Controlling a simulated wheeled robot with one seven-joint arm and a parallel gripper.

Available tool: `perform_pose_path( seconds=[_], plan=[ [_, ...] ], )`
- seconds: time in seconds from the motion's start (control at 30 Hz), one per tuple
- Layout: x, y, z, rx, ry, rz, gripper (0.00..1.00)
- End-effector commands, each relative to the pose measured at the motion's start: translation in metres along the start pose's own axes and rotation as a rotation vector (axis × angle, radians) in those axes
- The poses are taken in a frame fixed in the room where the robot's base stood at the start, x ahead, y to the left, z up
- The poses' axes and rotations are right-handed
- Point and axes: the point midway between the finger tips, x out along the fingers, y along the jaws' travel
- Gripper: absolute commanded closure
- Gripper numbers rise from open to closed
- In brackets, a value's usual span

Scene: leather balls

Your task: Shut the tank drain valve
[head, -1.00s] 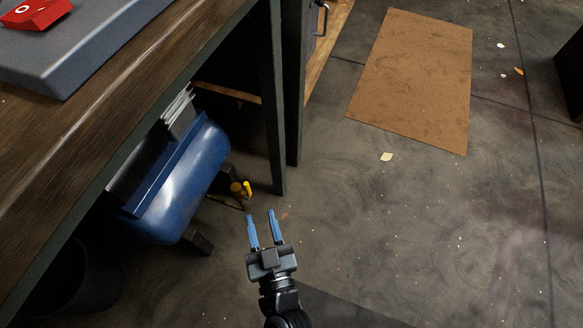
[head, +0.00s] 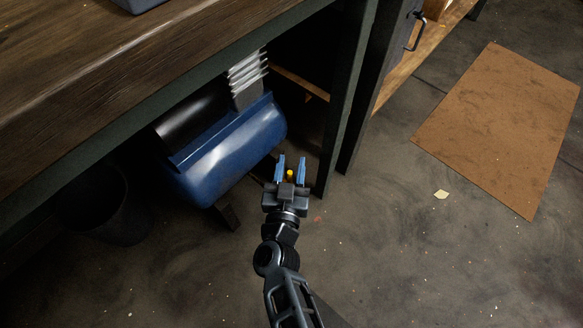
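The blue tank (head: 238,148) lies under the workbench, left of my gripper. The drain valve (head: 290,174) shows as a small yellow piece near the tank's right end. My gripper (head: 290,168) is open, with its two blue fingers pointing away from me. In the picture the yellow piece appears between the fingers. I cannot tell whether they touch it or how deep it sits. The rest of the valve is hidden behind the gripper, so the angle of its handle cannot be told.
The workbench (head: 100,95) overhangs the tank, and its dark leg (head: 345,110) stands just right of my gripper. A dark bin (head: 105,205) stands under the bench at left. A brown mat (head: 500,125) lies on the open floor at right.

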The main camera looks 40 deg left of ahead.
Motion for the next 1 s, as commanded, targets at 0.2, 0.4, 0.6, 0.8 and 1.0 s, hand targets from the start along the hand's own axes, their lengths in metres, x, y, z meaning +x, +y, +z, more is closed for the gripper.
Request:
perform_pose_path(
  seconds=[0.2,0.4,0.6,0.8,1.0],
  plan=[
    [0.0016,0.0005,0.0,0.0,-0.001,0.0,0.62],
    [0.0014,0.0004,0.0,0.0,-0.001,0.0,0.75],
    [0.0013,0.0004,0.0,0.0,0.0,0.001,0.94],
    [0.0013,0.0004,0.0,0.0,0.0,0.0,1.0],
    [0.0012,0.0004,0.0001,0.0,0.0,0.0,1.0]
  ],
)
